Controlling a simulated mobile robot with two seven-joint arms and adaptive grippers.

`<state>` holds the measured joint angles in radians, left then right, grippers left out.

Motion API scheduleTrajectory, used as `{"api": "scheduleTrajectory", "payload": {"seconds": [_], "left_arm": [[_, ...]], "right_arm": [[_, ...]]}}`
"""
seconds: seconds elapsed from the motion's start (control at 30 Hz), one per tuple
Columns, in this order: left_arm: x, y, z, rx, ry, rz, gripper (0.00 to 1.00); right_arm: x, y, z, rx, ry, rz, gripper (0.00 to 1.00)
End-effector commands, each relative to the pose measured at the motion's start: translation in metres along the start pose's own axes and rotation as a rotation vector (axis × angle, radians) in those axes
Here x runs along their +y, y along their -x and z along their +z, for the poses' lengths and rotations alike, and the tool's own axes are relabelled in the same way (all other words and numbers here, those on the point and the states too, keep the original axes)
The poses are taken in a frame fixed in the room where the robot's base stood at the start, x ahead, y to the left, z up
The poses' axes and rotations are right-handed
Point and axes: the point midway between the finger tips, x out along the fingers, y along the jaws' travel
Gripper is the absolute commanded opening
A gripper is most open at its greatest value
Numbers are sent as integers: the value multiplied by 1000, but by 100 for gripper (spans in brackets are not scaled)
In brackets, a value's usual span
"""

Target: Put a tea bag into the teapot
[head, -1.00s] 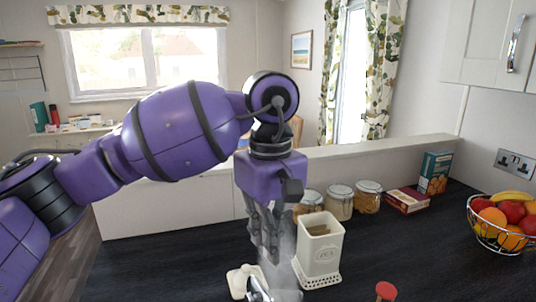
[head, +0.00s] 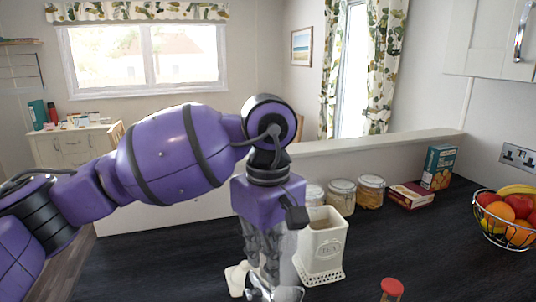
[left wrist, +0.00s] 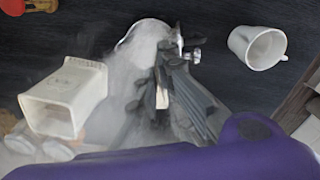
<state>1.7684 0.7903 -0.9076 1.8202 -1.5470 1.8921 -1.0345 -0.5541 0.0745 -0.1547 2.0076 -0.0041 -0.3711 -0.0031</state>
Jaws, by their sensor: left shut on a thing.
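My left gripper (head: 264,282) points straight down over the dark worktop, to the left of a white tea caddy (head: 320,250). In the left wrist view its fingers (left wrist: 163,108) are shut on a thin pale tea bag (left wrist: 161,92). A rounded, pale, shiny vessel, which looks like the teapot (left wrist: 140,34), is just beyond the fingers and partly hidden by them and by whitish haze. I cannot tell whether the bag is inside its opening. The open caddy also shows in the left wrist view (left wrist: 88,78). My right gripper is not in view.
A white mug (left wrist: 262,46) stands apart from the fingers. A red-capped bottle (head: 391,289) is at the front. Lidded jars (head: 341,196), boxes (head: 411,196) and a fruit bowl (head: 503,228) stand towards the back and right. The worktop between caddy and fruit bowl is clear.

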Motion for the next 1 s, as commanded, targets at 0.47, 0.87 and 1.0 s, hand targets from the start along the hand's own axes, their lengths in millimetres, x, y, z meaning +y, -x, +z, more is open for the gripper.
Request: {"api": "scheduleTrajectory", "payload": {"seconds": [0.47, 0.87, 1.0], "left_arm": [[0, 1, 0, 1, 0, 1, 29], [1, 40, 0, 3, 1, 5, 29], [1, 71, 0, 2, 0, 4, 29]], "right_arm": [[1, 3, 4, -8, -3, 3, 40], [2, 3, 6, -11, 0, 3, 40], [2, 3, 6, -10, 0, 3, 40]]}}
